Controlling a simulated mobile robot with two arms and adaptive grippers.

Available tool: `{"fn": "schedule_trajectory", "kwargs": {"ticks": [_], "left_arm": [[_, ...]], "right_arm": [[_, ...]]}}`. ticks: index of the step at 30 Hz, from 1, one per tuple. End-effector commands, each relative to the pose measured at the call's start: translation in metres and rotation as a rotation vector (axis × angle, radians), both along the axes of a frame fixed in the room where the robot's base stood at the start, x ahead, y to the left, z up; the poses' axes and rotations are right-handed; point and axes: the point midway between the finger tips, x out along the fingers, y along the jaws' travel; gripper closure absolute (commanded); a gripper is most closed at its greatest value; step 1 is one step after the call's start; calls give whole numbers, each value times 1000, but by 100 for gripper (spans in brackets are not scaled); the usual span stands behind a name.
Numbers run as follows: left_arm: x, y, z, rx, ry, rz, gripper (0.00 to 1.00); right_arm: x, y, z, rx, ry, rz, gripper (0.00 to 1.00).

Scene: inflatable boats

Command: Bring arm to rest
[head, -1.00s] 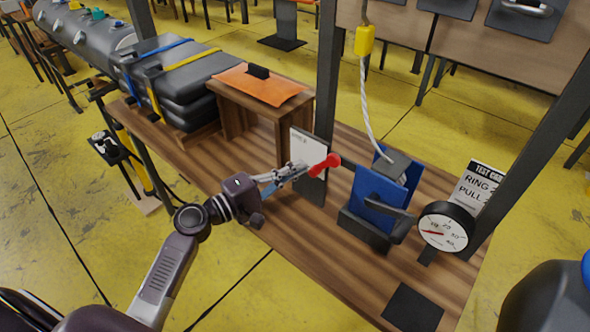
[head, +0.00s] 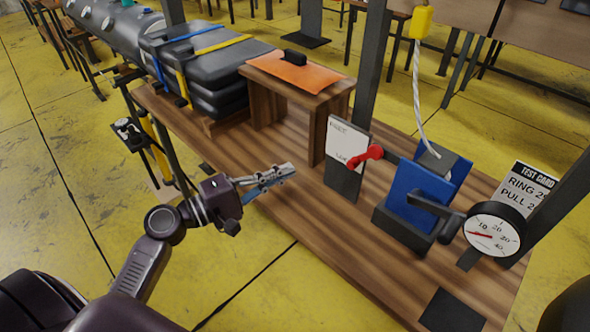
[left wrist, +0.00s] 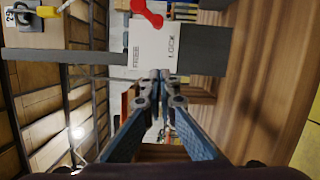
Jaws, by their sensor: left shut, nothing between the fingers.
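My left gripper (head: 284,171) is shut and empty. In the head view it hovers over the left part of the wooden workbench (head: 330,240), apart from everything on it. In the left wrist view its fingertips (left wrist: 160,76) meet in front of the white card. The card (head: 345,143) stands upright on a dark plate, with a red lever (head: 366,156) at its right edge. The red lever also shows at the top of the left wrist view (left wrist: 148,14). My right gripper is in neither view.
A blue clamp block (head: 410,190) with a rope, a round dial gauge (head: 492,232) and a test card (head: 528,188) stand to the right. A wooden stand with an orange mat (head: 297,78) and strapped black pads (head: 205,85) are behind. Yellow floor lies open in front.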

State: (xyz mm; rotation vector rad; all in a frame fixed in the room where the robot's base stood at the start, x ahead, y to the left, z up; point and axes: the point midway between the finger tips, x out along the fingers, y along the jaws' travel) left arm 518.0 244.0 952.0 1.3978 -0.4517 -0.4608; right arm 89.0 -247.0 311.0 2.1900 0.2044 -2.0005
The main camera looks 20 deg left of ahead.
Motion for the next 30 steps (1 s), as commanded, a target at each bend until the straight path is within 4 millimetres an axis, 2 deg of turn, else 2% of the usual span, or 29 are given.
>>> {"fn": "schedule_trajectory", "kwargs": {"ticks": [9, 16, 19, 23, 27, 30], "left_arm": [[-2, 1, 1, 1, -1, 0, 100], [-2, 1, 0, 1, 0, -1, 100], [-6, -7, -6, 34, 4, -17, 100], [-25, -40, -37, 200, 19, -93, 100], [-64, -83, -93, 496, 46, -232, 100], [-93, -100, -130, 704, 67, -328, 100]], "right_arm": [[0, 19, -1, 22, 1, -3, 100], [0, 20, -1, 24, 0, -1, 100], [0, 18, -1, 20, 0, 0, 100], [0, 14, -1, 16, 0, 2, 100], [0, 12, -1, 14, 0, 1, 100], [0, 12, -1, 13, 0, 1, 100]]}}
